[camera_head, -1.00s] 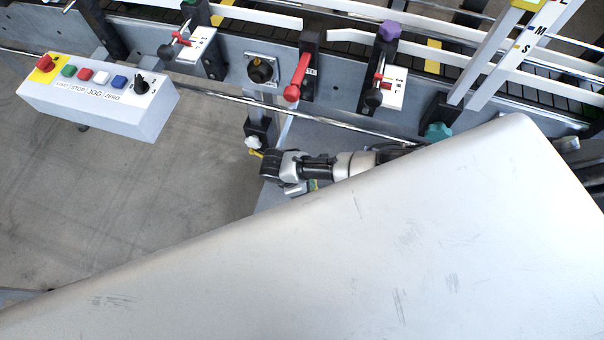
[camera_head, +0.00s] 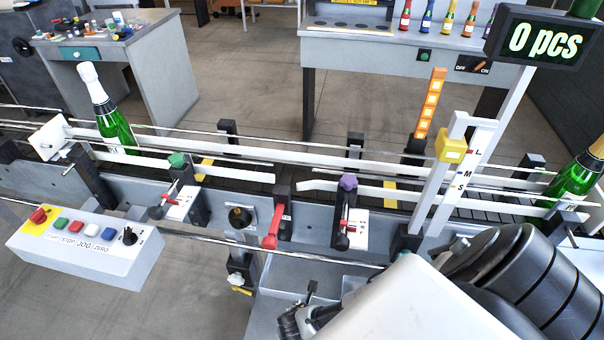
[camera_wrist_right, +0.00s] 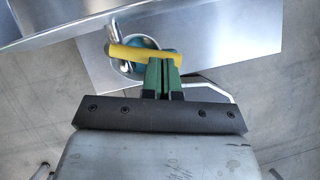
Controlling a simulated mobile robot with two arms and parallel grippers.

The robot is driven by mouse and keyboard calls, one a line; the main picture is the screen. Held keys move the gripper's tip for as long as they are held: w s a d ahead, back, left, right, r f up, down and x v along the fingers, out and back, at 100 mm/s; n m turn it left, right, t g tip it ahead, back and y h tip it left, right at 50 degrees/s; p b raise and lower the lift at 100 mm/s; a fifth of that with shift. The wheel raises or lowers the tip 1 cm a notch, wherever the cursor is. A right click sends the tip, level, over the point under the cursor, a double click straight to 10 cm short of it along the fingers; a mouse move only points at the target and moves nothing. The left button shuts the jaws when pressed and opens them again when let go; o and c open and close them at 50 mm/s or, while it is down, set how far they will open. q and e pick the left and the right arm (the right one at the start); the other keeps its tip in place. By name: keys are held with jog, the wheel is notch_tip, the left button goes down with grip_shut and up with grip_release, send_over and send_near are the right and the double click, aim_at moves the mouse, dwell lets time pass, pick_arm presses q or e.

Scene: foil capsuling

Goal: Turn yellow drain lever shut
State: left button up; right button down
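The yellow drain lever (camera_head: 241,291) shows as a small yellow piece low under the conveyor, below its pale valve fitting. In the right wrist view the lever (camera_wrist_right: 145,54) lies almost crosswise in front of a teal round part and a metal pipe. My right gripper (camera_wrist_right: 162,78) has its green fingers side by side, with only a thin line between them. Their tips overlap the lever's right part in that view; whether they touch it I cannot tell. In the head view the dark wrist parts are right of and below the lever. My left gripper is not in view.
The conveyor rail (camera_head: 330,262) runs above the lever. A button box (camera_head: 85,250) is at left, and a red handle (camera_head: 272,236) sits on the conveyor front. Green bottles (camera_head: 112,122) stand on the line. My pale arm link covers the lower right. Floor left of the lever is clear.

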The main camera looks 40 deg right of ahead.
jog(key=shift+w+d+n+t+y+p, duration=0.1)
jog(key=shift+d+n+t+y+p, duration=0.25)
jog(key=shift+n, duration=0.6)
jog(key=shift+d+n+t+y, duration=0.15)
jog(key=shift+d+n+t, duration=0.35)
jog(key=shift+n, duration=0.45)
jog(key=shift+d, duration=0.1)
jog(key=shift+w, duration=0.15)
